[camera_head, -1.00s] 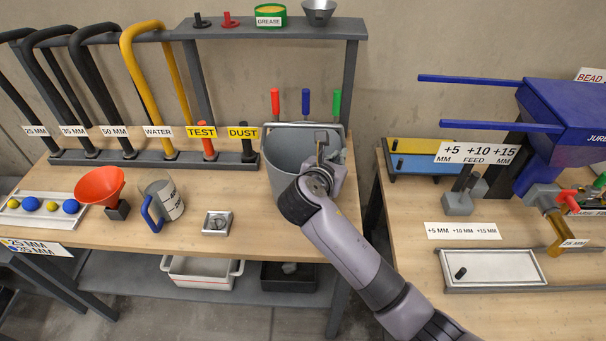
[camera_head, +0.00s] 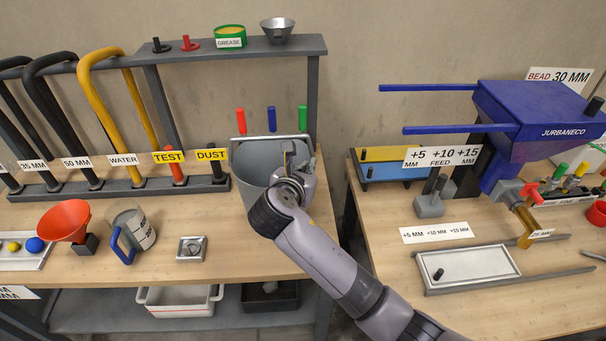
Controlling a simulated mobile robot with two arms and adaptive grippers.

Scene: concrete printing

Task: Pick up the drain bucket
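The drain bucket looks to be the grey bucket (camera_head: 251,176) at the right end of the left workbench, with a bar-like handle (camera_head: 272,136) across its top. My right arm reaches over the bench from the lower right. My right gripper (camera_head: 289,150) is at the bucket's right side, over its rim and close below the handle bar. My own wrist hides part of the bucket. The fingers are small and partly hidden, so I cannot tell whether they hold anything. My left gripper is out of view.
An orange funnel (camera_head: 66,222), a measuring jug (camera_head: 133,229) and a small square dish (camera_head: 191,249) stand left on the bench. A white tub (camera_head: 180,301) sits on the lower shelf. A second bench with a blue machine (camera_head: 540,118) stands right, across a narrow gap.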

